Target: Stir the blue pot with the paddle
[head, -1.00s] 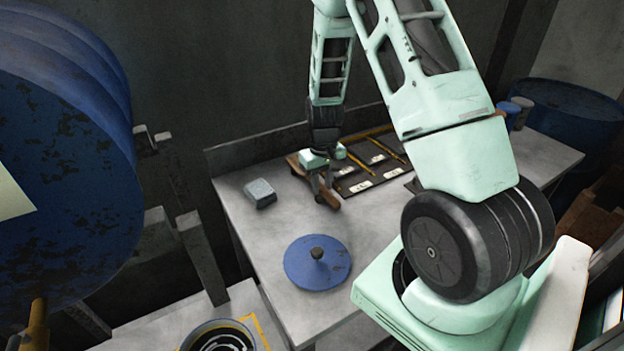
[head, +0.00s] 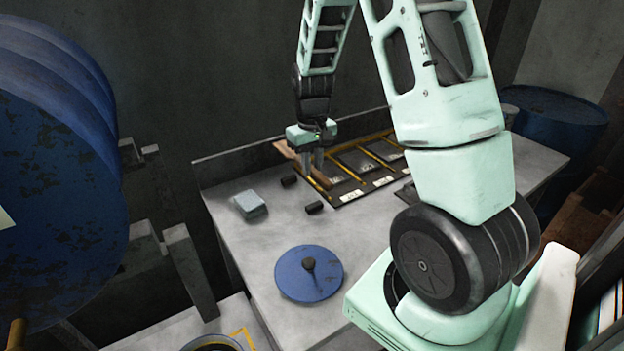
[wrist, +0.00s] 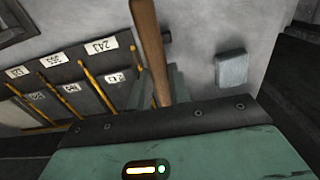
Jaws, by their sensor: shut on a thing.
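My gripper (head: 312,162) is shut on the wooden paddle (head: 318,178) and holds it over the back of the grey table. In the wrist view the paddle's brown handle (wrist: 148,45) runs up from between the fingers; its far end is out of that view. At the bottom edge of the head view a round blue-rimmed pot (head: 212,346) is partly visible, mostly cut off, inside a yellow floor marking. A blue lid (head: 308,278) with a dark knob lies flat on the table, apart from my gripper.
A labelled black board (head: 352,162) with yellow strips lies right of the gripper. A big blue drum (head: 60,190) fills the left.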

